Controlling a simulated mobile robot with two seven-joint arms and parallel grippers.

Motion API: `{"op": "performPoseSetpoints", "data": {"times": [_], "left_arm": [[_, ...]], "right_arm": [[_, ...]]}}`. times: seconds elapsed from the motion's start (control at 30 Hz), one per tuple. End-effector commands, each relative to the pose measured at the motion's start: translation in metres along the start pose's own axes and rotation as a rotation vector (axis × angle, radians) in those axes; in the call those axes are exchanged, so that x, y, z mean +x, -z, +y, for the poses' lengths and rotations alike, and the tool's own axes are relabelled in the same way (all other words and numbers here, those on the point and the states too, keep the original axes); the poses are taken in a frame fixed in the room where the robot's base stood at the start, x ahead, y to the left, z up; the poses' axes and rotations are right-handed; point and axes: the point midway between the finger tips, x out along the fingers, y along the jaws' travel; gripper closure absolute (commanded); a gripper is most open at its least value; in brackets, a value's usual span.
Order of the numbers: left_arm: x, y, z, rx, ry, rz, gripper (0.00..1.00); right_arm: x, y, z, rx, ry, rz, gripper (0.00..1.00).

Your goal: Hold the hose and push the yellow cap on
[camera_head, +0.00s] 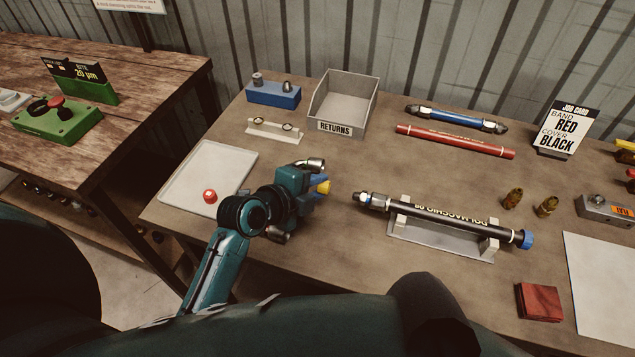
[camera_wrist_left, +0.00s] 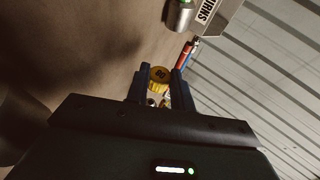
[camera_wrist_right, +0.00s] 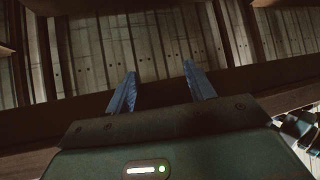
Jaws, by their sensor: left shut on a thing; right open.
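The black hose (camera_head: 440,215) lies across a grey cradle (camera_head: 440,240), with printed lettering along it. Its left end has a bare metal fitting (camera_head: 370,200); its right end carries a blue cap (camera_head: 525,239). My left gripper (camera_head: 322,186) is shut on the yellow cap (camera_head: 324,187), a short way left of the bare fitting and apart from it. The yellow cap also shows between the fingers in the left wrist view (camera_wrist_left: 159,76). My right gripper (camera_wrist_right: 160,72) is open and empty in the right wrist view, away from the hose; the head view does not show its fingers.
A white tray (camera_head: 180,180) with a small red piece (camera_head: 210,196) lies left. Behind are a returns bin (camera_head: 342,105), a blue hose (camera_head: 455,118) and a red hose (camera_head: 455,141). Brass fittings (camera_head: 530,200), a red cloth (camera_head: 540,302) and a job card (camera_head: 566,130) are right.

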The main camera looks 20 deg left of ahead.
Motion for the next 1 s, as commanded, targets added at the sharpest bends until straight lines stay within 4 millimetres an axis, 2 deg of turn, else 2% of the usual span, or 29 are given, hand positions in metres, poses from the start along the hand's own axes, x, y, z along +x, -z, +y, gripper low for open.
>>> {"op": "performPoseSetpoints", "data": {"times": [0.17,0.37,0.47,0.67,0.8,1.0], "left_arm": [[0.0,-0.001,0.0,0.0,-0.001,-0.001,1.0],[0.0,0.0,0.0,0.0,0.0,-0.001,1.0],[0.0,0.0,0.0,0.001,0.0,0.0,1.0],[0.0,0.0,0.0,0.001,0.0,-0.001,1.0],[0.0,0.0,0.0,0.001,0.0,-0.001,1.0],[0.0,0.0,0.0,0.001,0.0,-0.001,1.0]], "right_arm": [[-0.001,-0.002,0.003,-0.009,-0.001,-0.005,0.53],[-0.001,0.001,-0.011,-0.029,0.051,-0.023,0.53],[-0.003,0.005,-0.03,-0.114,0.154,-0.06,0.53],[-0.02,0.018,-0.083,-0.41,0.425,-0.048,0.53],[-0.038,0.029,-0.116,-0.62,0.59,0.037,0.53],[-0.063,0.048,-0.152,-0.874,0.771,0.218,0.53]]}}
